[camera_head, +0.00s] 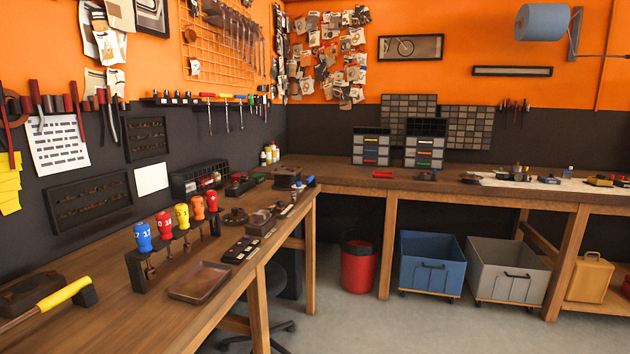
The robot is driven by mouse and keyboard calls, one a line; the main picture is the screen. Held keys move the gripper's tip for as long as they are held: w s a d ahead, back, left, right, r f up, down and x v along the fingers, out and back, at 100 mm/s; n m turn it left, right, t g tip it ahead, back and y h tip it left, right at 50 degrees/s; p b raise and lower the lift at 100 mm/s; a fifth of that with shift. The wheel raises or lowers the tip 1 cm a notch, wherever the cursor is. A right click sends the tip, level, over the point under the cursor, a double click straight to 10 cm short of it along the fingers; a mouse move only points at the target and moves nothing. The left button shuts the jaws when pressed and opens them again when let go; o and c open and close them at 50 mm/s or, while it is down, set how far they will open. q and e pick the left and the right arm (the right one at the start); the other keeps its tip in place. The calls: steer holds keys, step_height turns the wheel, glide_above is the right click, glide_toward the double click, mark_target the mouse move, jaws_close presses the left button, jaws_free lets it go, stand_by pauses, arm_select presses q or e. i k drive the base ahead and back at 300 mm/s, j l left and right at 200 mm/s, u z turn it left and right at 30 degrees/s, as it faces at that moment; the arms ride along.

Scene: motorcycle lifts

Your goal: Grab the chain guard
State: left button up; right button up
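I cannot pick out a chain guard for certain in the head view. Many small dark parts lie on the left wooden workbench (215,325), too small to name. A shallow brown tray (200,281) on it looks empty. Behind the tray, a dark rack (172,252) holds several tools with blue, red, yellow and orange handles. A yellow-handled tool (62,294) lies at the near left. More small parts lie on the back bench (345,186), also too small to tell apart. Neither of my grippers is in view.
Under the back bench stand a red bin (359,268), a blue crate (430,266), a grey crate (508,274) and a yellow canister (590,277). A dark wheeled stool (275,325) is partly under the left bench. The grey floor (400,325) in front is clear.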

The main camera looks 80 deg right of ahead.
mark_target(245, 179)
steer(key=z, duration=2.25)
steer(key=i+l, duration=0.75)
steer(key=l, duration=0.2)
steer(key=i+l+u, duration=0.1)
steer(key=i+l, duration=0.7)
steer(key=l, duration=0.15)
steer(key=i+l, duration=0.35)
steer(key=l, duration=0.15)
steer(key=u, duration=0.05)
